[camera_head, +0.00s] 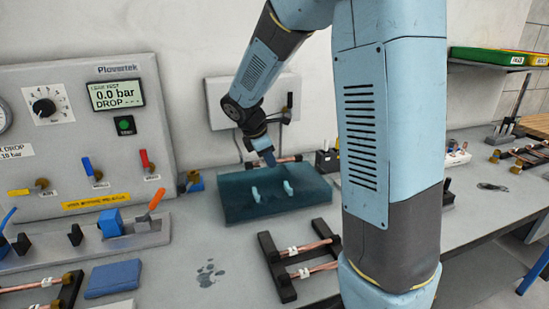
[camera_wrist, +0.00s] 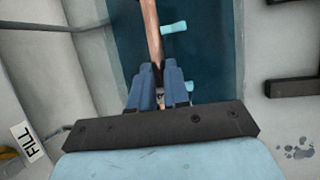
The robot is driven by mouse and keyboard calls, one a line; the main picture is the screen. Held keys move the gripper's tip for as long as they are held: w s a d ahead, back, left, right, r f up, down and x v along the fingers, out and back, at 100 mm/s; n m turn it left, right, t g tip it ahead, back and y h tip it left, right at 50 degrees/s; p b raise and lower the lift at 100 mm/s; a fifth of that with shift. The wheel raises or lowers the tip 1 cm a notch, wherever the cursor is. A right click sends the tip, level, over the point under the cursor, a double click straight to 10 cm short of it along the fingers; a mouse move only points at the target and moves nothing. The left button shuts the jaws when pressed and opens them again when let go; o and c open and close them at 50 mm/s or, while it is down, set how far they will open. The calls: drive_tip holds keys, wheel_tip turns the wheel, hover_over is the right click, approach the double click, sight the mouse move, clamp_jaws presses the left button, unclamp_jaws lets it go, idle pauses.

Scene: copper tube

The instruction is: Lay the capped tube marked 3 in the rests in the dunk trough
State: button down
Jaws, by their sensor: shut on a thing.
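My gripper (camera_head: 268,158) is shut on a copper tube (camera_head: 287,160) behind the far edge of the dunk trough. In the wrist view, the gripper (camera_wrist: 160,72) has both blue fingers around the tube (camera_wrist: 151,30), which runs up and out of the picture. The number on this tube cannot be read, and its ends are hidden or out of view. The dunk trough (camera_head: 240,211) is a dark teal box on the bench. Two pale blue rests (camera_head: 288,187) (camera_head: 256,194) stand in it, and no tube lies on them. In the wrist view, the rests (camera_wrist: 174,27) are right of the tube.
A black rack (camera_head: 279,266) with two tagged copper tubes stands in front of the trough. A test panel (camera_head: 70,130), a clamp fixture (camera_head: 135,236) and a blue pad (camera_head: 113,279) are at left. Another tube rack lies front left. A dark block (camera_head: 327,161) stands behind the trough's right end.

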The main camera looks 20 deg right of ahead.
drive_tip(key=shift+a, duration=0.3)
drive_tip(key=shift+f, duration=4.65)
drive_tip(key=shift+f, duration=0.2)
drive_tip(key=c, duration=1)
unclamp_jaws()
drive_tip(key=v, duration=1.3)
drive_tip(key=shift+s+a+r, duration=0.1)
drive_tip(key=shift+a+r, duration=0.05)
drive_tip(key=shift+r, duration=0.15)
